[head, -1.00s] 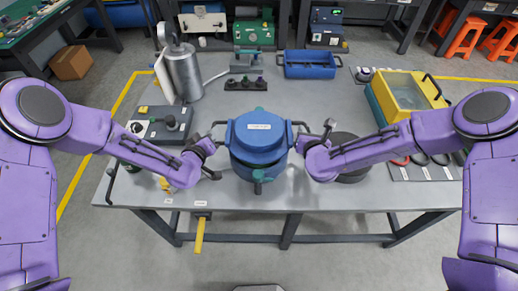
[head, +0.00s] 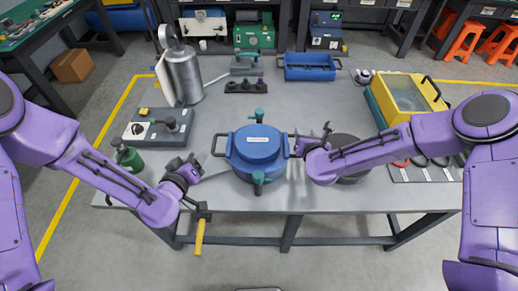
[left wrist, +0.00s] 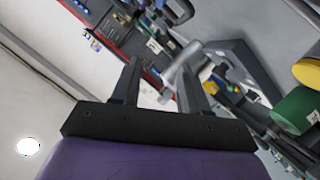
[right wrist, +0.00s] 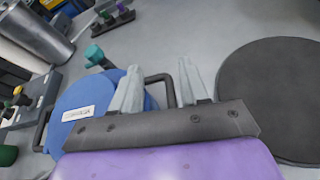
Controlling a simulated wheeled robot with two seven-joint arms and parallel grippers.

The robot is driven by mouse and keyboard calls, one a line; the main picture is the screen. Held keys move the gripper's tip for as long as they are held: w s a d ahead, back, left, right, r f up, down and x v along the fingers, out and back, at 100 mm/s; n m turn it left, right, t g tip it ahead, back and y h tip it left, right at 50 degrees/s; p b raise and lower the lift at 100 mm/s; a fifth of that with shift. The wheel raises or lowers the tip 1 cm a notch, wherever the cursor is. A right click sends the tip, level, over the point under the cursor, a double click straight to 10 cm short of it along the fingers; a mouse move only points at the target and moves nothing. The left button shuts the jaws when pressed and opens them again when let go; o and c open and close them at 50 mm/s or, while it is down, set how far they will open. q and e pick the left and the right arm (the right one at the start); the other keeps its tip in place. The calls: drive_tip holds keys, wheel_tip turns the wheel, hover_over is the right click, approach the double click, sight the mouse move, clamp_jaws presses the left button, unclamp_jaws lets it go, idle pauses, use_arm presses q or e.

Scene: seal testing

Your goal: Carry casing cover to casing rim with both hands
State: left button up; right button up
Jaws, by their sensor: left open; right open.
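The blue round casing cover (head: 258,144) lies level on top of the blue casing (head: 243,175), which hides the casing rim. Its two dark side handles stick out left (head: 214,144) and right (head: 296,146). Teal clamps (head: 260,114) show at the casing's back and front. In the right wrist view the cover (right wrist: 100,97) is at left. My right gripper (head: 308,143) is open at the right handle, with the handle (right wrist: 160,80) showing between its fingers. My left gripper (head: 188,168) is open and empty, left of the cover and apart from its left handle.
A dark round plate (head: 350,170) lies right of the casing, partly behind my right arm. A green bottle (head: 128,156) and a switch box (head: 158,124) stand at left.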

use_arm(q)
drive_tip(key=shift+s+a+r, duration=0.15)
drive_tip(key=shift+s, duration=0.3)
drive_tip(key=o, duration=1)
drive_tip(key=shift+o, duration=0.2)
use_arm(e)
drive_tip(key=v, duration=1.1)
drive_tip(key=shift+s, duration=0.4)
use_arm(q)
drive_tip(key=shift+s, duration=0.1)
use_arm(e)
drive_tip(key=shift+r, duration=0.15)
use_arm(q)
drive_tip(key=p+v, duration=0.6)
drive_tip(key=v, duration=0.3)
use_arm(e)
wheel_tip(320, 180, up, 6)
use_arm(q)
drive_tip(key=shift+r, duration=0.1)
use_arm(e)
drive_tip(key=shift+r, duration=0.15)
